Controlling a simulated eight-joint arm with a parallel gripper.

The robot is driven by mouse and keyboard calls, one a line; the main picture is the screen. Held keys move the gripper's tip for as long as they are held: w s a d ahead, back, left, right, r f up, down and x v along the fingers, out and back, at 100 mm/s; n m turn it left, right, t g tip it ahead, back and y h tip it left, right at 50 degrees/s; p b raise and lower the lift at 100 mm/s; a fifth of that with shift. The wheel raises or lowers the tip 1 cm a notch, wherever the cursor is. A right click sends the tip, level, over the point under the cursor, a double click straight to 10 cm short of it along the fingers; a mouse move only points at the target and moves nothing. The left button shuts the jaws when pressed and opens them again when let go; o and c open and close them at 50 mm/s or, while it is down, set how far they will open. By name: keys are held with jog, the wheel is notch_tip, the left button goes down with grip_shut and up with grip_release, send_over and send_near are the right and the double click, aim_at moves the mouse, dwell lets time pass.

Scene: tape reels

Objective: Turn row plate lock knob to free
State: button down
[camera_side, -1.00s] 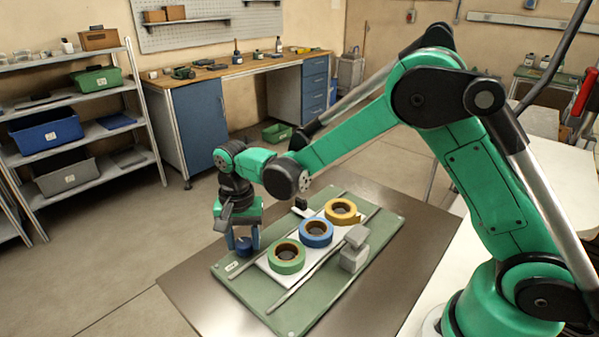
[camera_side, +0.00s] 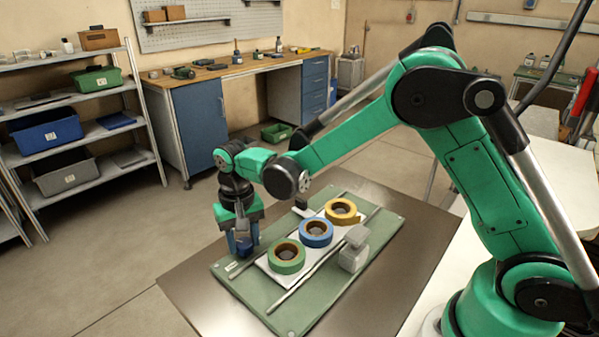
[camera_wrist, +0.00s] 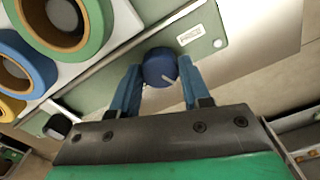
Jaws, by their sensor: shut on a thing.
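The lock knob (camera_wrist: 160,66) is a round blue knob with a pale pointer line, seen between my fingers in the wrist view. My gripper (camera_side: 243,243) points down over it at the left end of the green board; its blue fingers (camera_wrist: 158,82) are shut on the knob's sides. In the side view the fingers mostly hide the knob. The white row plate (camera_side: 268,266) carries a green reel (camera_side: 287,258), a blue reel (camera_side: 316,233) and a yellow reel (camera_side: 342,211) in a row. A small label (camera_wrist: 190,34) lies beside the knob.
The green board (camera_side: 290,321) rests on a brown table (camera_side: 190,290). Metal rails (camera_side: 318,272) run along both sides of the plate.

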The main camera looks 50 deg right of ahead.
aim_at(244, 242)
jog(key=n, duration=1.3)
dwell(0.7)
jog(key=shift+c, duration=2.1)
grip_release()
jog(key=shift+r, duration=0.1)
jog(key=shift+r, duration=2.75)
jog(key=shift+r, duration=0.1)
